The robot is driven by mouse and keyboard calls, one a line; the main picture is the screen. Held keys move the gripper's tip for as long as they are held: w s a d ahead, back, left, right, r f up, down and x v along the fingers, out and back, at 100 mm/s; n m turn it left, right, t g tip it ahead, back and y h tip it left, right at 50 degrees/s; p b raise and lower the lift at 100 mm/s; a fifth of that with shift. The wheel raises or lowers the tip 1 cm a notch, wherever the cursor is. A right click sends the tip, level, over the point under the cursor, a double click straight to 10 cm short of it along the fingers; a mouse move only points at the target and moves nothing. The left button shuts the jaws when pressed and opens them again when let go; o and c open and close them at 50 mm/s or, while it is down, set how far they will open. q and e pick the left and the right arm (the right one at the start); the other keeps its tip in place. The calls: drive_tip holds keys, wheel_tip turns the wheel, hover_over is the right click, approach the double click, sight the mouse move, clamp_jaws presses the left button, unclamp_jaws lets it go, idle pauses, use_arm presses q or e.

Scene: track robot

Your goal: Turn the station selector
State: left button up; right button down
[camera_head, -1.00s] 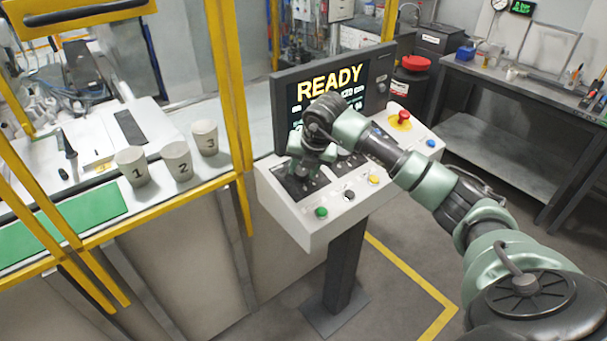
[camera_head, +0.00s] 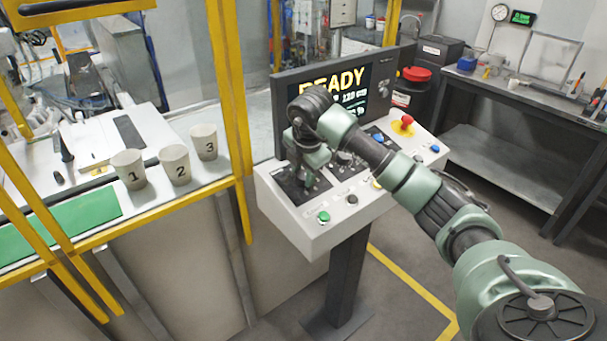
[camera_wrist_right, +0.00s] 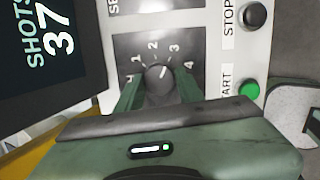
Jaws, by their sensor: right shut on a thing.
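The station selector (camera_wrist_right: 158,77) is a round dark knob on a dark dial plate marked 1 to 4, seen in the right wrist view. A small pale mark on the knob points up and right, roughly toward 3. My right gripper (camera_wrist_right: 160,90) has one green finger on each side of the knob and is shut on it. In the head view my right gripper (camera_head: 306,184) points down onto the left part of the white control console (camera_head: 300,232), and the hand and arm hide the knob. My left gripper is in neither view.
A READY screen (camera_head: 375,92) stands right behind the console. A green button (camera_head: 323,217) and a red emergency button (camera_head: 407,119) are close by on the console. Yellow guard posts (camera_head: 231,90) and three numbered cups (camera_head: 174,164) stand to the left.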

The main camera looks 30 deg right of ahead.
drive_tip(key=shift+r, duration=0.1)
idle(0.4)
drive_tip(key=c, duration=0.9)
unclamp_jaws()
drive_tip(key=shift+s+r, duration=0.1)
drive_tip(key=shift+r, duration=0.35)
drive_tip(key=b+v, duration=0.2)
drive_tip(key=v, duration=0.4)
drive_tip(key=shift+s+r, duration=0.25)
drive_tip(key=shift+r, duration=0.1)
drive_tip(key=shift+a, duration=0.1)
